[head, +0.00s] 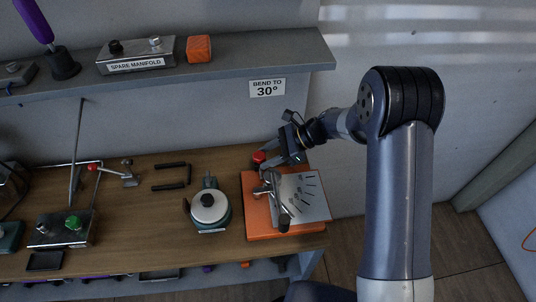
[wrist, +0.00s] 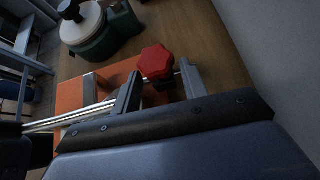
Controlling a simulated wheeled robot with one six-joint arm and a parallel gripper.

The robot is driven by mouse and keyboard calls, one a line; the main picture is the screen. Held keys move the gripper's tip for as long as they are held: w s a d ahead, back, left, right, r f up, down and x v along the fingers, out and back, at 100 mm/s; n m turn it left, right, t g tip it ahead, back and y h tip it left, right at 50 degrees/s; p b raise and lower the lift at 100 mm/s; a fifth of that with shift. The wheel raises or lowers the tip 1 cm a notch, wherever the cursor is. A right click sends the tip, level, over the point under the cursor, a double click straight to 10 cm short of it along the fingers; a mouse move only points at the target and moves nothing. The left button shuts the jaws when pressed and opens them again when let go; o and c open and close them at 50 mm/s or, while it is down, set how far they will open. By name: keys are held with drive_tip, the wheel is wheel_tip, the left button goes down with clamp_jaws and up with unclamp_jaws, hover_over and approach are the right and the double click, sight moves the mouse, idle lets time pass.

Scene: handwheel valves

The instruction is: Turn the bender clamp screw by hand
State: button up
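The bender stands at the right end of the bench, with an orange base (head: 252,220) and a light angle plate (head: 303,194). Its clamp screw has a red lobed knob (head: 259,157) at the back left of the base. In the wrist view the red knob (wrist: 157,61) shows at the fingertips, between the two fingers or just beyond them. My gripper (head: 277,158) is open beside the knob; in the wrist view its fingers (wrist: 160,83) stand apart with a gap on each side. I cannot tell whether either finger touches the knob.
A green and white round device (head: 209,207) stands left of the bender. Two black bars (head: 172,176) lie behind it. A shelf (head: 225,59) with a spare manifold (head: 135,57) overhangs the bench. A "BEND TO 30°" sign (head: 267,88) hangs on the wall.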

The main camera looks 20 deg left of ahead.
drive_tip(key=shift+o, duration=1.2)
drive_tip(key=shift+r, duration=0.1)
drive_tip(key=v, duration=0.6)
drive_tip(key=shift+p, duration=0.3)
